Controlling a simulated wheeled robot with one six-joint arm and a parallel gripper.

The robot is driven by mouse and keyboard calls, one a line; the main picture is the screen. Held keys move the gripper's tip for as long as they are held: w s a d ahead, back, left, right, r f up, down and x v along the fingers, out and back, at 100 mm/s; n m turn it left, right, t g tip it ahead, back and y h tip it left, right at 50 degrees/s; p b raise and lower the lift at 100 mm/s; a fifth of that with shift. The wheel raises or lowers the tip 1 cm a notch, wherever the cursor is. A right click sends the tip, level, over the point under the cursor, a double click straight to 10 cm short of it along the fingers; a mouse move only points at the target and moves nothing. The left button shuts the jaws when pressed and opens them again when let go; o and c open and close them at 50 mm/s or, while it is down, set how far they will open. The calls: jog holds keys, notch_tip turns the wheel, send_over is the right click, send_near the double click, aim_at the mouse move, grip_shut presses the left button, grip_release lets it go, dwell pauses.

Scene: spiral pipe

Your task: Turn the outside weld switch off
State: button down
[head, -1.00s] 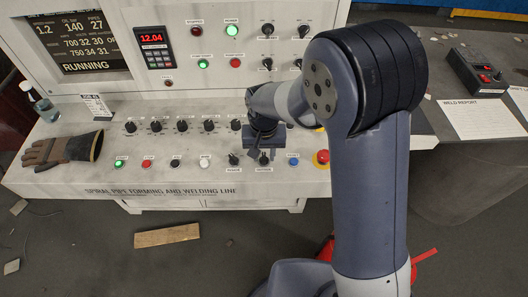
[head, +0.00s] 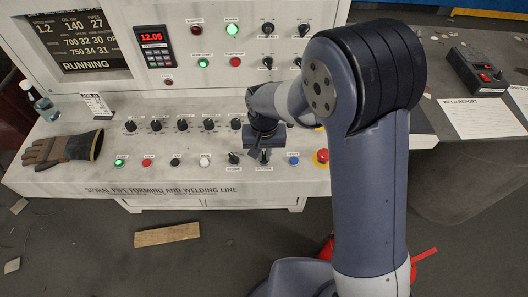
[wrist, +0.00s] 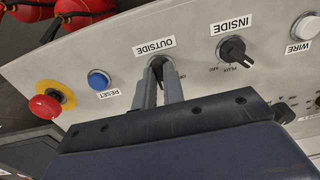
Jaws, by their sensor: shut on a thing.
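The outside weld switch (wrist: 156,64) is a small black knob above its OUTSIDE label in the head view, where my gripper partly hides it. The wrist view shows the panel upside down, with the OUTSIDE label (wrist: 154,46) just beyond the knob. My gripper (wrist: 158,76) has its two grey fingers shut on the knob, one on each side. In the head view my gripper (head: 262,151) reaches down to the front row of the panel. The fingers hide most of the knob's markings, so its exact setting cannot be read.
The INSIDE switch (wrist: 232,48) and blue RESET button (wrist: 98,80) flank the knob. A red emergency stop (wrist: 44,107) is beyond RESET. The screen (head: 80,40) reads RUNNING.

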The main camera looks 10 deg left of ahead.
jog(key=n+b, duration=0.1)
jog(key=n, duration=0.3)
jog(key=n+b, duration=0.1)
jog(key=n, duration=0.3)
jog(key=shift+w+n, duration=0.1)
jog(key=shift+n, duration=0.3)
dwell(0.6)
jog(key=c, duration=1.5)
grip_release()
jog(key=shift+d+b, duration=0.1)
jog(key=shift+b, duration=0.2)
notch_tip(320, 180, up, 11)
jog(key=shift+b, duration=0.3)
jog(key=shift+f, duration=0.1)
jog(key=shift+f, duration=0.1)
